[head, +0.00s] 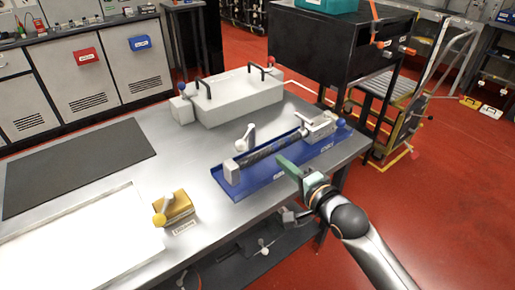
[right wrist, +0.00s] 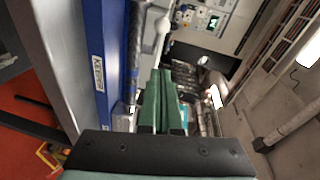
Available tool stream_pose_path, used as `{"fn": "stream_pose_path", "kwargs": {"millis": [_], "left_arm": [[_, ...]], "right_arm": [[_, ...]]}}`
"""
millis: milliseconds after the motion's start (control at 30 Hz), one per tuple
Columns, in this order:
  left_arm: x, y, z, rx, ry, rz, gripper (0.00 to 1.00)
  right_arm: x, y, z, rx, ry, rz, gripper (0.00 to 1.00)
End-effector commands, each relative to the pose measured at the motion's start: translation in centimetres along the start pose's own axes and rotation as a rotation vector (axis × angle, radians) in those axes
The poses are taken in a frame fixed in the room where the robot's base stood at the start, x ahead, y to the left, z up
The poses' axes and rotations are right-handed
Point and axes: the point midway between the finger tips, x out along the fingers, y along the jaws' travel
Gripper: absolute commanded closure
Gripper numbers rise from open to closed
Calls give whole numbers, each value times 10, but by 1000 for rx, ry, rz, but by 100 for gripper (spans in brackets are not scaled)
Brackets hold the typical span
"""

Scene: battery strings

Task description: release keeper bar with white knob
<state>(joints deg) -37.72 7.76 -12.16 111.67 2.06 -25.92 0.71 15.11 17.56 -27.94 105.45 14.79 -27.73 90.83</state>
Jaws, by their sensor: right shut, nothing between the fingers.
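A blue tray (head: 262,186) lies on the steel bench with a long dark bar (head: 270,149) along it, seemingly the keeper bar. A white lever with a rounded white knob (head: 248,132) stands up near the bar's left part. In the right wrist view the white knob (right wrist: 163,24) shows beyond the fingertips, next to the dark bar (right wrist: 134,50) and the blue tray (right wrist: 92,40). My right gripper (head: 282,162) has green fingers, shut and empty, over the tray's front edge; the fingers also show in the wrist view (right wrist: 160,75). My left gripper is out of view.
A grey box with black handles (head: 240,98) stands behind the tray. A yellow block with a yellow knob (head: 178,209) sits at the front left. A dark mat (head: 75,167) and a white panel (head: 80,240) lie on the left. A black cabinet (head: 335,50) stands beyond the bench.

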Motion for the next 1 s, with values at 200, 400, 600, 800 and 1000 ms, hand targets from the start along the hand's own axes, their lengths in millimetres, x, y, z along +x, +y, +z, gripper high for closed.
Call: {"fn": "stream_pose_path", "kwargs": {"millis": [200,400,600,800,1000], "left_arm": [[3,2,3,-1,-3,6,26],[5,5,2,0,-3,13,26],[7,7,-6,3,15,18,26],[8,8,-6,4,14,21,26],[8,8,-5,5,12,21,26]], "right_arm": [[41,0,0,-2,1,-1,100],[72,0,0,-5,1,-1,100],[92,0,21,-2,0,-1,100],[99,0,28,-3,1,-1,100],[99,0,28,-3,1,-1,100]]}}
